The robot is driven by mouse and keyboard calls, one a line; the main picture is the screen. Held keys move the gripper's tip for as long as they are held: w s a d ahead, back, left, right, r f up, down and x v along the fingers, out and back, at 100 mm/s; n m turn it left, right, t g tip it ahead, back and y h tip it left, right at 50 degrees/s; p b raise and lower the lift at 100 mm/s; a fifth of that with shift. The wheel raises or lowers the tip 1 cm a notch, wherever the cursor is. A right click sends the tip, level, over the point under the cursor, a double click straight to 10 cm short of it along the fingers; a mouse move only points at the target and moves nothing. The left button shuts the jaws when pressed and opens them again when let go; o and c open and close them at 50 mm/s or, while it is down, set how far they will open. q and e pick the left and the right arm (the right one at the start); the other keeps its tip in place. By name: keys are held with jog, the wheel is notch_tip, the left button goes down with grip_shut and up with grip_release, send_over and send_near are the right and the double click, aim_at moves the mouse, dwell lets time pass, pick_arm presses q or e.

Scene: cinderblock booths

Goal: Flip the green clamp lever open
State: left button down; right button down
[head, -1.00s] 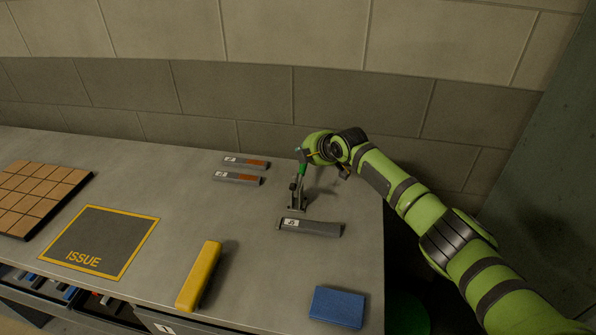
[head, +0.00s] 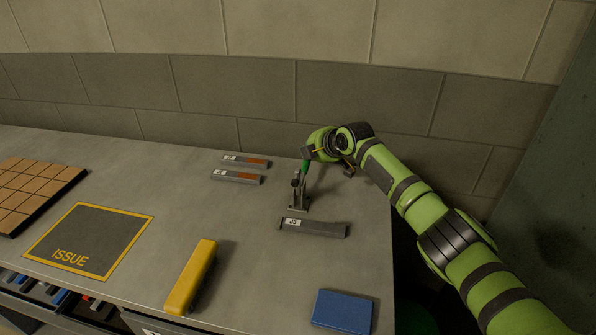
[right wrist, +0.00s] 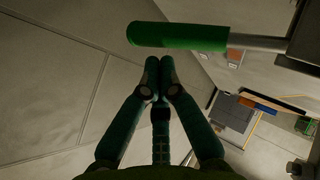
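The clamp (head: 298,200) stands on the bench near its right end. Its green lever (head: 305,167) points up, leaning slightly right in the head view. My right gripper (head: 307,152) is at the top of the lever, partly hidden by its own wrist. In the right wrist view, the green lever handle (right wrist: 178,36) lies across the picture just beyond the fingertips. The fingers (right wrist: 159,64) are together with nothing between them. I cannot tell whether they touch the handle. My left gripper is not in view.
A grey labelled bar (head: 315,228) lies just in front of the clamp. Two grey and orange bars (head: 238,178) lie to its left. A yellow bar (head: 192,277) and a blue block (head: 343,311) lie nearer the front. The wall (head: 370,100) is behind the bench.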

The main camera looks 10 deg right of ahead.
aim_at(309, 163)
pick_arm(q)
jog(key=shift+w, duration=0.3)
